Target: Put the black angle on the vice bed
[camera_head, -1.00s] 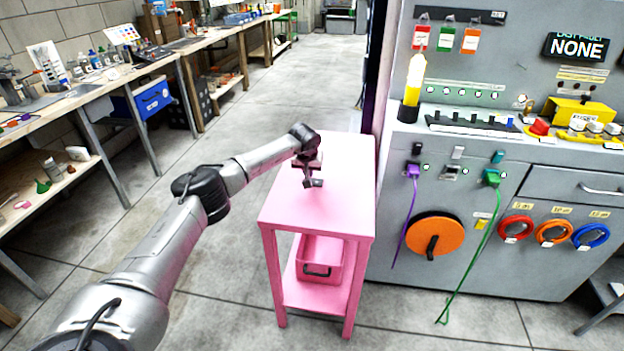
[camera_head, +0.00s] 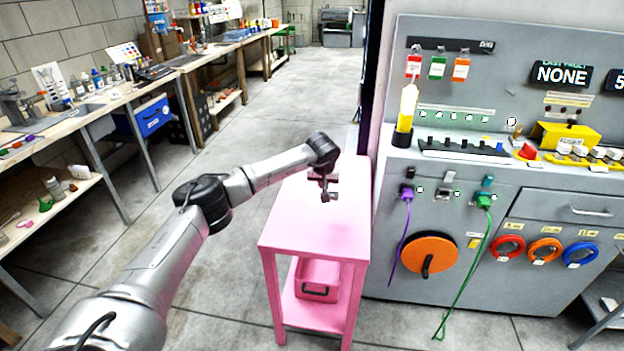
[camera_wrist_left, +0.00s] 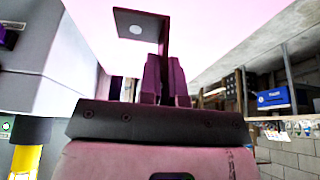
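My left gripper (camera_head: 325,186) is above the pink table and is shut on the black angle (camera_head: 329,197). In the left wrist view the angle (camera_wrist_left: 142,24) is an L-shaped dark bracket with a round hole in its flat leg. Its other leg runs down between the two fingers (camera_wrist_left: 164,80). The angle appears clear of the tabletop, though the exact gap is hard to judge. A dark vice-like device (camera_head: 12,105) stands on the bench at the far left; I cannot make out a vice bed on it. My right gripper is not in view.
The pink table (camera_head: 290,232) stands against the grey control cabinet (camera_head: 520,285) and has a pink bin (camera_head: 318,270) on its lower shelf. Long workbenches (camera_head: 110,104) with bottles and tools line the left wall. The floor between is clear.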

